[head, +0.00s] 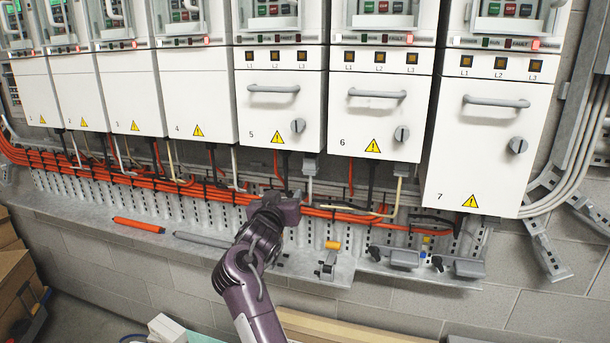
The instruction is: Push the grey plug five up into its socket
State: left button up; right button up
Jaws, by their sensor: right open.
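Cabinet 5 (280,110) is a white drive with a bar handle, a knob and a yellow warning triangle. A small grey plug (310,165) sits right at its underside, towards the right, with a pale cable hanging below it. I cannot tell whether a gap is left between the plug and its socket, which is hidden under the cabinet. My right gripper (288,202) is open, below and slightly left of the plug, in front of the orange cables. I see nothing held in it. My left gripper is not in view.
Orange cables (120,172) run along the wall behind my gripper. A grey ledge (350,265) holds an orange marker (138,225), a grey bar and several small parts. Boxes stand at lower left.

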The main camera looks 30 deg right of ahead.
aim_at(309, 163)
jog(key=s+d+r+m+g+h, duration=0.1)
jog(key=s+d+r+m+h, duration=0.2)
jog(key=r, duration=0.4)
jog(key=shift+y, duration=0.6)
jog(key=p+x, duration=0.1)
jog(key=x, duration=0.6)
jog(key=shift+d+p, duration=0.2)
jog(key=shift+p, duration=0.15)
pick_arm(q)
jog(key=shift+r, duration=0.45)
pick_arm(e)
grip_shut()
